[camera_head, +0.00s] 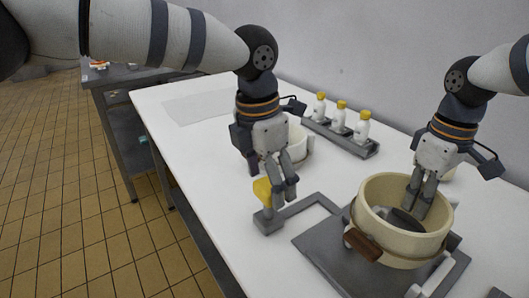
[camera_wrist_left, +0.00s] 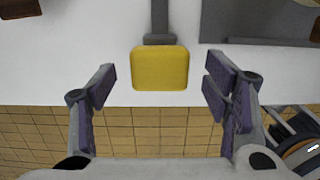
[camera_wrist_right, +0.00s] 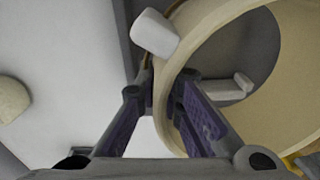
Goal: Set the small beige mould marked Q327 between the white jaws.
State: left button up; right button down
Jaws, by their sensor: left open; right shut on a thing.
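The beige mould (camera_head: 377,193) is a round, open ring with a brown block (camera_head: 362,246) on its near side; I cannot read a mark. It is over a grey plate (camera_head: 322,254); I cannot tell whether it rests there. White jaw pieces (camera_head: 436,278) show at its lower right; a white block also shows outside its wall in the right wrist view (camera_wrist_right: 155,33). My right gripper (camera_head: 418,204) is shut on the mould's wall (camera_wrist_right: 176,80). My left gripper (camera_head: 278,196) is open around or just above a yellow lever pad (camera_wrist_left: 160,68), which its fingers do not visibly touch.
A grey lever frame (camera_head: 307,204) joins the yellow pad to the plate. A white round vessel (camera_head: 298,143) stands behind my left gripper. A grey rack (camera_head: 342,137) holds yellow-capped bottles at the back. A beige object (camera_wrist_right: 12,98) lies left in the right wrist view. The left tabletop is mostly clear.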

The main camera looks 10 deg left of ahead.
aim_at(267, 201)
pick_arm(q)
jog(key=shift+f, duration=0.65)
jog(key=shift+c, duration=0.6)
jog(key=c, duration=1.1)
jog(key=shift+f, duration=0.1)
jog(key=shift+f, duration=2)
pick_arm(e)
jog(key=shift+f, duration=0.3)
